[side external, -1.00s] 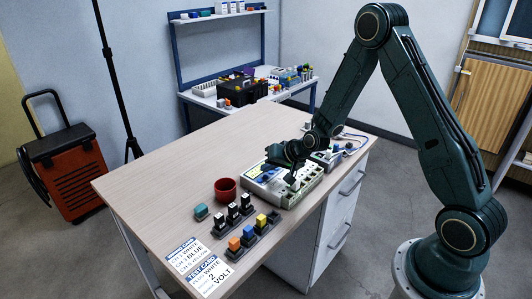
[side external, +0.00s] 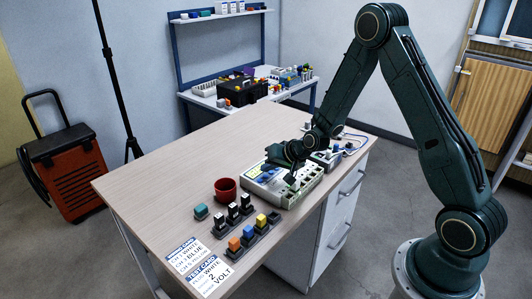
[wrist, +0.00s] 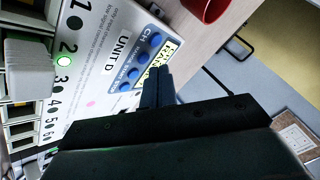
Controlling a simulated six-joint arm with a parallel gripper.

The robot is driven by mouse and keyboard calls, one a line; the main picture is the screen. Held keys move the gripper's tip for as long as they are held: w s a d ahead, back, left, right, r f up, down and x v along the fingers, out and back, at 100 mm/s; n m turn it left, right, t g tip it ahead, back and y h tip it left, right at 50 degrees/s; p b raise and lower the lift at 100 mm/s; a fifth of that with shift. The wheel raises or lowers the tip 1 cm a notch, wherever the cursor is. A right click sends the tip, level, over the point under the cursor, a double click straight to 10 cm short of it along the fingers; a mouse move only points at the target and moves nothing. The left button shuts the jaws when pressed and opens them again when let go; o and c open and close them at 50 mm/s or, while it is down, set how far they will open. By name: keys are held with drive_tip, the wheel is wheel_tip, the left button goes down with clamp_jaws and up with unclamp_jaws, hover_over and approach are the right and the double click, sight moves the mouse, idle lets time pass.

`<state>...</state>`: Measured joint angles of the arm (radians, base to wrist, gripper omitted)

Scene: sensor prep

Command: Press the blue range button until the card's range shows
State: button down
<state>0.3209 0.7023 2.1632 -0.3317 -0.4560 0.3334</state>
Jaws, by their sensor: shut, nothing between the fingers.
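The meter unit (side external: 296,195), marked UNIT D, sits on the table. In the wrist view its panel (wrist: 100,75) fills the upper left, with several blue buttons (wrist: 141,52) beside a yellow RANGE label (wrist: 168,47). My gripper (wrist: 160,72) is shut and empty, its fingertips at the label's lower edge; they hide part of the panel there. I cannot tell whether they touch a button. In the side view my gripper (side external: 291,179) is over the unit.
A white plug (wrist: 28,70) stands at the panel's left. A red cup (side external: 225,190), a teal block (side external: 201,211) and racks of coloured plugs (side external: 248,231) stand nearby. The table's back left is clear.

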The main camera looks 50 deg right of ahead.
drive_tip(key=shift+f, duration=0.2)
drive_tip(key=shift+f, duration=0.25)
drive_tip(key=shift+f, duration=0.35)
idle(0.9)
drive_tip(key=shift+r, duration=0.8)
drive_tip(key=shift+r, duration=0.1)
drive_tip(key=shift+r, duration=2.4)
drive_tip(key=shift+r, duration=0.1)
